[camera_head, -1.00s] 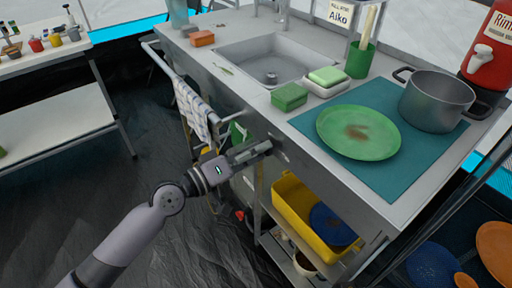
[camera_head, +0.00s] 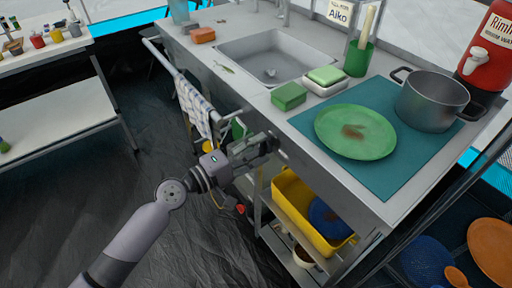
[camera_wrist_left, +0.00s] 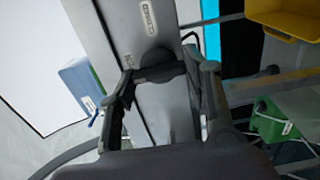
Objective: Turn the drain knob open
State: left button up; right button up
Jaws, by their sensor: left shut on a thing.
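The drain knob (camera_wrist_left: 156,57) is a dark round knob with a bar grip on the grey front panel of the sink counter, seen in the left wrist view. In the head view my left gripper (camera_head: 272,142) is at the counter's front panel and hides most of the knob. The sink (camera_head: 285,58) above has a small drain fitting (camera_head: 269,74) in its floor. My right gripper is not in view.
A towel (camera_head: 195,105) hangs on a rail left of the gripper. A yellow bin (camera_head: 290,200) stands on the shelf below. On the counter are a green plate (camera_head: 350,118), a pot (camera_head: 432,95) and a green sponge box (camera_head: 289,96). The floor at left is clear.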

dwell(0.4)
pick_arm(q)
jog(key=o, duration=1.2)
jog(key=shift+c, duration=0.2)
jog(key=shift+a, duration=0.1)
jog(key=v, duration=1.2)
